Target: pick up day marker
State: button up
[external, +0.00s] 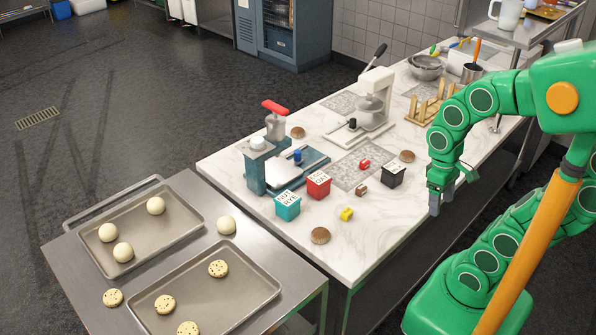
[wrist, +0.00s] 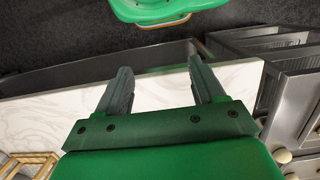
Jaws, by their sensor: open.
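Three lettered boxes stand on the marble counter (external: 375,230) in the external view: a teal box (external: 287,206), a red box (external: 318,185) and a black box (external: 392,175). Small blocks lie near them: a red one (external: 364,164), a brown one (external: 361,190) and a yellow one (external: 346,214). The lettering is too small to tell which is the day marker. My gripper (external: 452,192) is open and empty, pointing down by the counter's right edge, to the right of the black box. The wrist view shows its two fingers (wrist: 160,78) apart, with bare marble and no marker.
Brown rolls (external: 320,236) lie on the counter. A wooden rack (external: 432,103) and bowls (external: 426,66) are at the back. Trays (external: 205,298) with dough fill the left table.

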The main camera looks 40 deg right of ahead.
jog(key=m+t, duration=0.2)
jog(key=m, duration=3.4)
send_over(347, 211)
jog(key=f, duration=0.8)
jog(key=shift+d, duration=0.4)
jog(key=shift+w+f+n, duration=0.25)
jog(key=shift+f+n, duration=0.05)
jog(key=shift+n, duration=0.2)
jog(key=shift+s+a+f, duration=0.1)
jog(key=shift+f, duration=1.15)
jog(key=shift+s+a+f, duration=0.1)
jog(key=shift+a+f, duration=0.05)
jog(key=shift+f, duration=1.15)
jog(key=shift+s+a+f, duration=0.1)
jog(key=shift+f, duration=1.15)
jog(key=c, duration=1.1)
